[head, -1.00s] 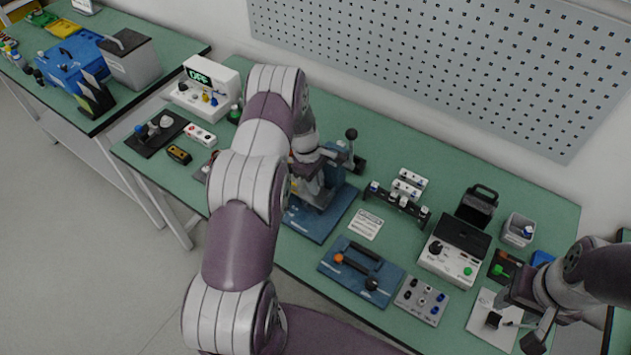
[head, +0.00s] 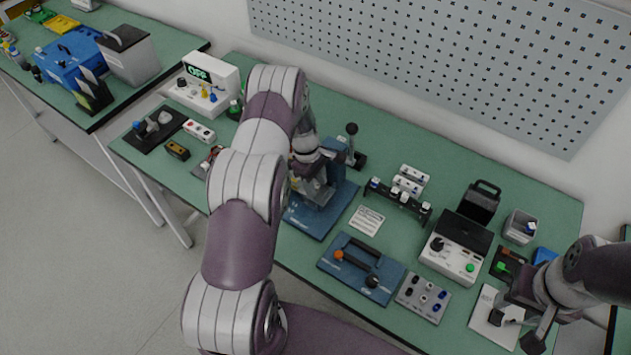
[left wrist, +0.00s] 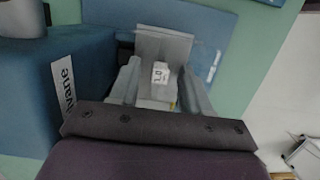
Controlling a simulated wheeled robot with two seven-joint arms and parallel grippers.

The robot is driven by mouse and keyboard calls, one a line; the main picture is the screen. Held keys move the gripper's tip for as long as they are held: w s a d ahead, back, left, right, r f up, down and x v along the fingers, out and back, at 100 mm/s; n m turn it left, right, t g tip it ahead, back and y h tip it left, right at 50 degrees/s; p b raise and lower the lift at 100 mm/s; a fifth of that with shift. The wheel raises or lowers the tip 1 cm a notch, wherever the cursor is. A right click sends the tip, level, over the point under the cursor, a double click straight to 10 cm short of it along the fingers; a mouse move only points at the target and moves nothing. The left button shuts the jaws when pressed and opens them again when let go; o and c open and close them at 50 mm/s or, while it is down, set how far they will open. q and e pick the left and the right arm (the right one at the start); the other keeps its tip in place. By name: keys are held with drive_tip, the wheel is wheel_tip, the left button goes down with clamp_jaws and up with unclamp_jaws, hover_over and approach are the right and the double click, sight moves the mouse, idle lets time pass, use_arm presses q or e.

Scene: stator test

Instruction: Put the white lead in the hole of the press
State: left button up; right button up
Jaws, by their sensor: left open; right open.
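The press (head: 318,222) has a blue base and stands mid-table in the head view, partly hidden by my left arm. My left gripper (head: 312,188) is open, low over the press. In the left wrist view, the fingers of my left gripper (left wrist: 160,90) stand either side of a grey block with a small white label (left wrist: 160,72); I cannot tell whether they touch it. The blue press body (left wrist: 95,60) is beside them. My right gripper (head: 515,328) is open at the lower right, over a white pad (head: 484,312). I cannot make out the white lead or the press hole.
A blue fixture with an orange knob (head: 350,285), a grey socket panel (head: 423,298) and a white tester (head: 450,262) stand right of the press. A black rack (head: 395,199) is behind them. A white meter (head: 215,75) stands at the left. Green tabletop is clear toward the pegboard.

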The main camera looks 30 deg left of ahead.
use_arm(q)
wheel_tip(320, 180, up, 12)
drive_tip(key=a+b, duration=0.2)
drive_tip(key=b, duration=0.1)
drive_tip(key=shift+a+r, duration=0.2)
drive_tip(key=shift+a, duration=0.05)
drive_tip(key=shift+w, duration=0.1)
idle(1.2)
